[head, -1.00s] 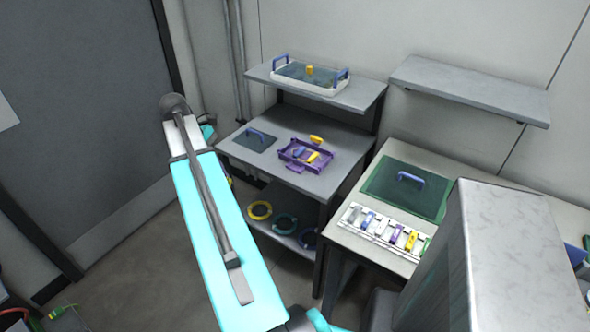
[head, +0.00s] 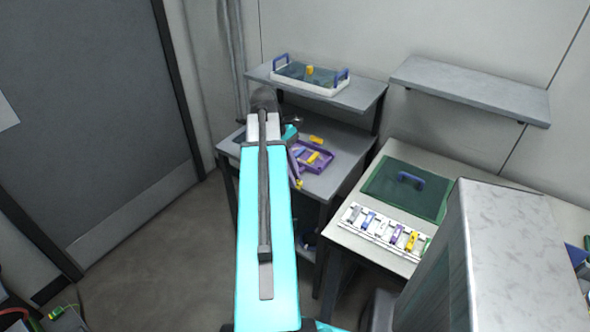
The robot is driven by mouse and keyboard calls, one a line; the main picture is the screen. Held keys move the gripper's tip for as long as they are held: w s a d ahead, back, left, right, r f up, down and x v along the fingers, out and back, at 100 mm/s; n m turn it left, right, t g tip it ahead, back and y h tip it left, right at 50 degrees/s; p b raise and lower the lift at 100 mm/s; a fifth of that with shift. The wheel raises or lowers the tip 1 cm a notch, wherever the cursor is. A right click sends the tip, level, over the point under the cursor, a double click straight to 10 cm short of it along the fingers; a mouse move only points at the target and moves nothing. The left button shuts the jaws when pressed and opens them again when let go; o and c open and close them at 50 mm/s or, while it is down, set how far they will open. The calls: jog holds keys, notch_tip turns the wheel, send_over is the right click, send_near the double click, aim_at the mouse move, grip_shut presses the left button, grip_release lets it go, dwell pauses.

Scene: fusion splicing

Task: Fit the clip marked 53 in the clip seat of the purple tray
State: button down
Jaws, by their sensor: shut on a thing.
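The purple tray (head: 326,165) lies on the middle shelf of the rack, its left part hidden behind my arm. A yellow clip (head: 313,157) lies in it. Another yellow clip (head: 316,139) lies on the shelf behind the tray. My gripper (head: 296,177) is mostly hidden behind my arm, at the tray's left front. It is shut on a small yellow piece (head: 299,184), seemingly a clip, in front of the tray. No number can be read, and the clip seat cannot be made out.
A white tray with blue handles (head: 312,84) stands on the top shelf. On the right bench (head: 345,235) are a green mat with a blue handle (head: 408,187) and a white rack of several coloured clips (head: 384,230). A wall shelf (head: 470,88) hangs above.

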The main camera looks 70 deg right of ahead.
jog(key=shift+d, duration=0.1)
dwell(0.3)
jog(key=shift+w+d+f+p, duration=0.25)
jog(key=shift+w+d+p, duration=0.55)
jog(key=shift+d, duration=1.65)
jog(key=shift+w+d+f+p, duration=0.3)
jog(key=shift+w+d, duration=0.8)
jog(key=shift+d, duration=1.4)
jog(key=shift+w+d+f+p, duration=0.15)
jog(key=shift+w+d+p, duration=0.65)
jog(key=shift+d, duration=1.65)
jog(key=shift+w, duration=0.15)
jog(key=shift+f, duration=0.15)
jog(key=shift+a+f+p, duration=0.1)
jog(key=shift+f+p, duration=0.4)
jog(key=shift+f, duration=1.15)
